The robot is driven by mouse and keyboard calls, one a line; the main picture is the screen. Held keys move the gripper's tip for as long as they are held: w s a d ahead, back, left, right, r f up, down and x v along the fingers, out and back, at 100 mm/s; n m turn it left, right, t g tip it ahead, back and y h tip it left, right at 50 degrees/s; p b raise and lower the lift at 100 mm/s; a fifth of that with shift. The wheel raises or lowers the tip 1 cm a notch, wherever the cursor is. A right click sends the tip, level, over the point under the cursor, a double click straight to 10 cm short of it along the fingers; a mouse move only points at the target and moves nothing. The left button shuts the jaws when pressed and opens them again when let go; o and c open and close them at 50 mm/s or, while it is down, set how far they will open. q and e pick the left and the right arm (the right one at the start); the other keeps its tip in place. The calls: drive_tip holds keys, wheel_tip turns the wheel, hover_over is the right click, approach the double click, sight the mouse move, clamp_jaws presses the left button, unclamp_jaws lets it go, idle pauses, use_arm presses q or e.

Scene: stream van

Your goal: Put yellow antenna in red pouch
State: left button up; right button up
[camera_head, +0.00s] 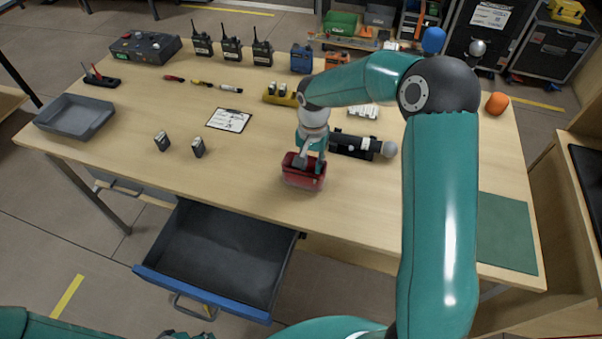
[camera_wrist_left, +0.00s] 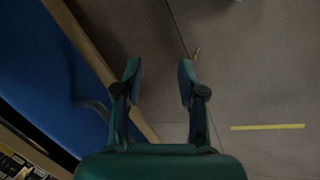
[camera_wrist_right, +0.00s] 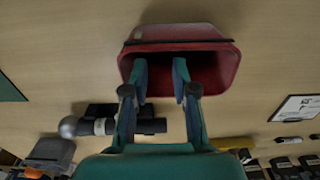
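The red pouch (camera_head: 303,181) stands open on the table near its front edge; its mouth also shows in the right wrist view (camera_wrist_right: 220,45). My right gripper (camera_wrist_right: 160,70) is at the pouch, its two fingers apart with tips over or inside the mouth. I see nothing between them. A small yellow antenna (camera_head: 202,83) lies at the table's back left, between a red one and a white one, well away from both grippers. My left gripper (camera_wrist_left: 160,75) is open and empty above the floor, beside the blue drawer front (camera_wrist_left: 45,70).
An open drawer (camera_head: 215,250) juts out below the table's front edge. A black cylindrical device (camera_head: 357,145) lies just right of the pouch. Radios (camera_head: 232,49) and a grey tray (camera_head: 75,116) stand farther off.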

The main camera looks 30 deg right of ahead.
wheel_tip(320, 180, up, 12)
idle(0.5)
drive_tip(key=shift+f, duration=0.1)
